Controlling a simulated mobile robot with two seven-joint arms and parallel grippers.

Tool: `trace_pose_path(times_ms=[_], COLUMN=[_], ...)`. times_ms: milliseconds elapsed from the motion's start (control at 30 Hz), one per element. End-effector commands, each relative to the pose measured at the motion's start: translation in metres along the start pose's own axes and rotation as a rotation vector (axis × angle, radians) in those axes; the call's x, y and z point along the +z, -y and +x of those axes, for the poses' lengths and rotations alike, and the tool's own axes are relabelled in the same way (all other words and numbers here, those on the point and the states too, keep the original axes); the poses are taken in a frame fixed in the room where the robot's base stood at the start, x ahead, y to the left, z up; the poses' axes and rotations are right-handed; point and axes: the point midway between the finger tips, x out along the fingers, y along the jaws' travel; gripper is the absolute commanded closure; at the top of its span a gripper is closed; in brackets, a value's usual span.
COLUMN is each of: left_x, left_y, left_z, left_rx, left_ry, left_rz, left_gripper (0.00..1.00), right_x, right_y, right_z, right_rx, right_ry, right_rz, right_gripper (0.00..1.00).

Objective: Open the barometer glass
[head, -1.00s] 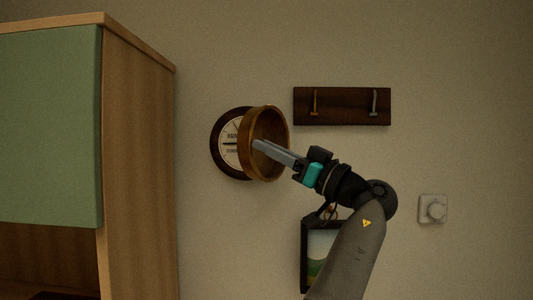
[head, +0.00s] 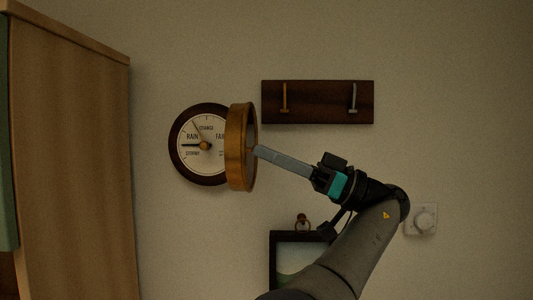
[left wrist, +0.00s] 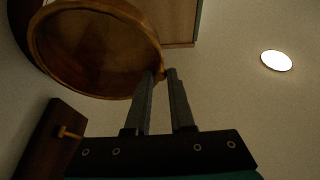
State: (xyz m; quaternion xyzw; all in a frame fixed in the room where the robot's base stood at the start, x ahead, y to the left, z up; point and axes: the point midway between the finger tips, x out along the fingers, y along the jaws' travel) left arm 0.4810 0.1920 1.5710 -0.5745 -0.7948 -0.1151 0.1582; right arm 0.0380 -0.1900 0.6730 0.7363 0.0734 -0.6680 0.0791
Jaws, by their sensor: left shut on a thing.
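The barometer (head: 184,165) hangs on the wall, a round dark wooden case with a pale dial marked RAIN, CHANGE and STORMY. Its brass-coloured glass frame (head: 238,148) stands swung out to the right, seen nearly edge-on, hiding the dial's right edge. My left gripper (head: 257,151) reaches it from the right with its fingertips at the frame's outer rim. In the left wrist view the round glass frame (left wrist: 95,50) fills the upper left. There the left fingertips (left wrist: 162,73) are shut on a small part at its rim. My right gripper is not in view.
A dark hook board (head: 318,103) with two hooks hangs right of the barometer. A framed picture (head: 284,240) hangs below, partly behind my arm. A white wall dial (head: 424,219) is at the right. A wooden cabinet (head: 70,150) stands at the left.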

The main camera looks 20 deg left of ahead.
Motion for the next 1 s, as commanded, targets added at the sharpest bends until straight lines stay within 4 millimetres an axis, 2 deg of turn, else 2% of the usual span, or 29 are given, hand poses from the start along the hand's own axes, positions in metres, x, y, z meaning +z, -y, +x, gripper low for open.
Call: trace_pose_path(times_ms=[333,367,600,1000], left_x=[-0.0006,-0.0006,-0.0002,0.0001], left_y=[0.0001,0.0001,0.0000,-0.0001], left_z=[0.0003,0.0003,0.0001,-0.0001], left_rx=[0.000,0.000,0.000,0.000], left_ry=[0.001,0.001,0.001,0.001], left_rz=[0.000,0.000,0.001,0.001], left_gripper=[1.00,0.76,0.49,0.49], right_x=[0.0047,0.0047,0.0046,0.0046], right_y=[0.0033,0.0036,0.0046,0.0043], right_z=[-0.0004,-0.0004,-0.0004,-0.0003], right_rx=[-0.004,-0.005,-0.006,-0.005], right_ry=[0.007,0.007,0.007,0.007], right_rz=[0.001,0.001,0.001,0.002], right_gripper=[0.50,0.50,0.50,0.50])
